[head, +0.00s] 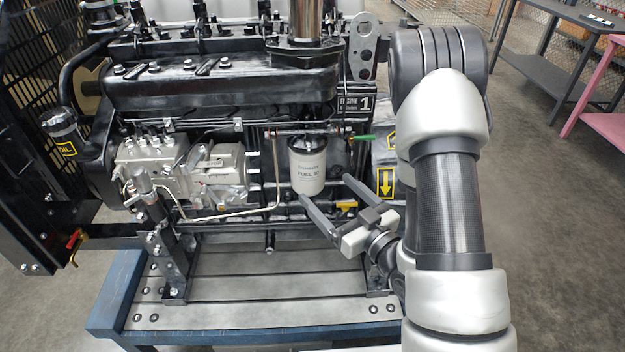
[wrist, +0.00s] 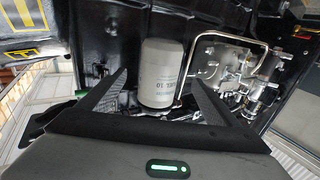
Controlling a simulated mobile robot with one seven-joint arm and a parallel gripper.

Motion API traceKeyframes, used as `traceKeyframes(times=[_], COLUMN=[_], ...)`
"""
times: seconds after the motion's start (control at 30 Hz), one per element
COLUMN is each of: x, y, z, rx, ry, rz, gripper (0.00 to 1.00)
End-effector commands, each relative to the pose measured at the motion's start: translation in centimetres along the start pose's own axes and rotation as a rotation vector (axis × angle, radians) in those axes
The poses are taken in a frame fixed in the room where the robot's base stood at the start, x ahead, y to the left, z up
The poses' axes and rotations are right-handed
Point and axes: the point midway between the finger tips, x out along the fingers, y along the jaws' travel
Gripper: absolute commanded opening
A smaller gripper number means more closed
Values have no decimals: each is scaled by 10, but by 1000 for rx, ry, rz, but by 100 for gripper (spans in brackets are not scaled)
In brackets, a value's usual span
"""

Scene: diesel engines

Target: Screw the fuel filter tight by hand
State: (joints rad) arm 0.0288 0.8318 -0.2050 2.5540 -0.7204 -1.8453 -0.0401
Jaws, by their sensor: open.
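In the wrist view the filter (wrist: 160,75) appears between and beyond the two fingers. My gripper (head: 322,190) is open and empty, just below and in front of the filter, with its fingers pointing up toward the engine. In the wrist view the gripper (wrist: 158,85) has one finger on each side of the filter, and I see no contact. The filter's threaded top is hidden.
A green-handled valve (head: 363,138) sticks out right of the filter head. A metal fuel pipe (head: 277,180) runs close to the filter's left. A yellow part (head: 346,206) sits low behind the gripper. The blue-edged stand (head: 115,290) has clear deck below the engine.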

Motion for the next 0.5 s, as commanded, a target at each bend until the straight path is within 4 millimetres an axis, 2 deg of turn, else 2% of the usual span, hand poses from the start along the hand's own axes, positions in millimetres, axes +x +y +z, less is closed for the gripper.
traceKeyframes(times=[0.33, 0.5], x=[31, 47], y=[-1, -1], z=[4, -3], rx=[-2, 2], ry=[4, 0], rz=[-2, 0], gripper=[84, 84])
